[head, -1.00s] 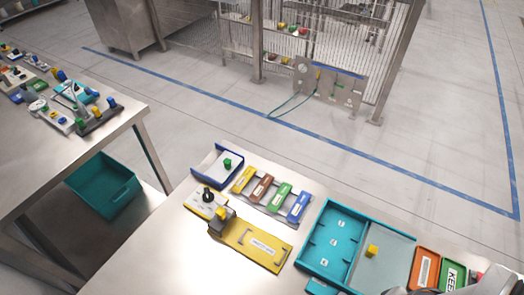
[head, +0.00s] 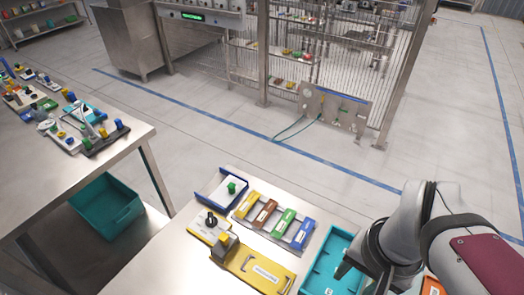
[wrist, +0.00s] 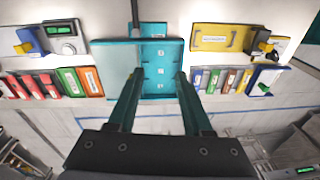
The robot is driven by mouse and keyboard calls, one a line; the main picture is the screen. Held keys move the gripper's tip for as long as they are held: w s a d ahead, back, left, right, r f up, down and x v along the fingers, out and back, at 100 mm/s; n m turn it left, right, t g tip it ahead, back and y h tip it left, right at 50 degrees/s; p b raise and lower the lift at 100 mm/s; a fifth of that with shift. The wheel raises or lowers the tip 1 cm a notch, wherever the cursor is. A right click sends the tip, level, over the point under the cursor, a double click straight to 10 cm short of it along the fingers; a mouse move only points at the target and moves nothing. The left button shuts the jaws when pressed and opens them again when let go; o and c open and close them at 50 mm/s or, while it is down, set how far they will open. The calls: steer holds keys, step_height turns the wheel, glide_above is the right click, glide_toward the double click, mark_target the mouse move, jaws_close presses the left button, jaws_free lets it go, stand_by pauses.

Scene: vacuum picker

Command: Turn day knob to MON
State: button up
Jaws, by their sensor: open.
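A black knob (head: 211,218) stands on a small white plate with a yellow edge (head: 205,231), left of the yellow panel in the head view. Its markings are too small to read, so I cannot tell which day it points at. A second, grey round dial (wrist: 68,48) sits on a white unit with a green display at the left of the wrist view. Which one is the day knob is not clear. My gripper (wrist: 158,80) is open and empty above the teal tray (wrist: 172,88), apart from both knobs.
A yellow panel (head: 250,271) with handles lies beside a grey block with a yellow knob (head: 225,239). A blue-rimmed tray (head: 211,184) and several coloured labelled blocks (head: 284,222) stand behind. Bare steel table (head: 150,260) lies left of the black knob.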

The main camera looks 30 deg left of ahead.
steer(key=w+a+f+n+t, duration=0.1)
steer(key=w+a+n, duration=0.35)
steer(key=a, duration=0.65)
steer(key=n+t+y, duration=0.1)
steer(key=n+y, duration=0.1)
steer(key=n, duration=0.4)
glide_toward(210, 217)
steer(key=shift+m, duration=0.25)
steer(key=x, duration=0.7)
steer(key=shift+f, duration=0.1)
steer(key=shift+w+a+f, duration=0.15)
steer(key=shift+w+f, duration=0.1)
steer(key=shift+f, duration=0.35)
jaws_close()
